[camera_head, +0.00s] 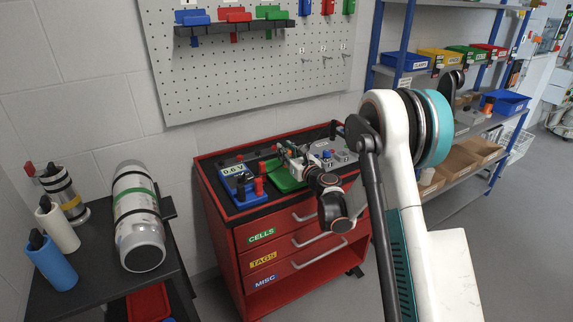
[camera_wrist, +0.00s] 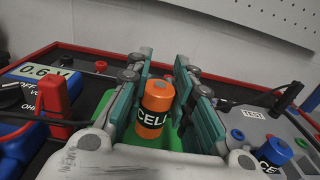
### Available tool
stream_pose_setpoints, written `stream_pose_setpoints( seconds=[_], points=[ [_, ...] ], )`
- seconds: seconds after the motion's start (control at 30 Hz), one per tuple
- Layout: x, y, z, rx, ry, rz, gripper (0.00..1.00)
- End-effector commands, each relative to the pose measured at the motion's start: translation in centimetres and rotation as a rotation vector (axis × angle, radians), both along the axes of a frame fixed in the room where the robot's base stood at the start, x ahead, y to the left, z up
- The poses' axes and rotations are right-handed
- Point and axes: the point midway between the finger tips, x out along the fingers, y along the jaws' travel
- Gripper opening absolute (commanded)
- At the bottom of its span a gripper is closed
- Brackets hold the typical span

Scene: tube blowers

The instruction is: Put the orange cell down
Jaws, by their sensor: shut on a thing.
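The orange cell (camera_wrist: 157,98), with a black band lettered CELL, stands upright between the two teal-padded fingers of my gripper (camera_wrist: 162,62) in the wrist view. The gripper is shut on it. Green tray surface (camera_wrist: 126,136) shows around and below the cell. I cannot tell whether the cell's base touches it. In the head view my gripper (camera_head: 296,158) is over the green tray (camera_head: 285,180) on top of the red cart (camera_head: 222,246); the orange cell cannot be made out there.
A blue meter (camera_wrist: 58,100) reading 0.6 V, with a red clip (camera_wrist: 54,103), is close left of the gripper. A grey TEST box (camera_wrist: 254,122) is at right, with a blue cell (camera_wrist: 275,150) by it. A pegboard (camera_head: 240,70) rises behind. A dark table (camera_head: 95,280) is left.

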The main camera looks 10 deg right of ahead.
Motion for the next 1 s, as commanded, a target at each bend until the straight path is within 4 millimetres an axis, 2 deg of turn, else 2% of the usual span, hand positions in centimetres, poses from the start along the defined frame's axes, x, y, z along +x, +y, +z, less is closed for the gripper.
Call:
stream_pose_setpoints(
  seconds=[0.3, 0.67, 0.7, 0.8, 1.0],
  points=[
    [0.0, 0.0, -4.1, 0.0, 0.0, 0.0, 0.0],
    [0.0, 0.0, -4.2, 0.0, 0.0, 0.0, 0.0],
    [0.0, 0.0, -4.3, 0.0, 0.0, 0.0, 0.26],
    [0.0, 0.0, -4.2, 0.0, 0.0, 0.0, 0.44],
    [0.0, 0.0, -4.2, 0.0, 0.0, 0.0, 0.44]
  ],
)
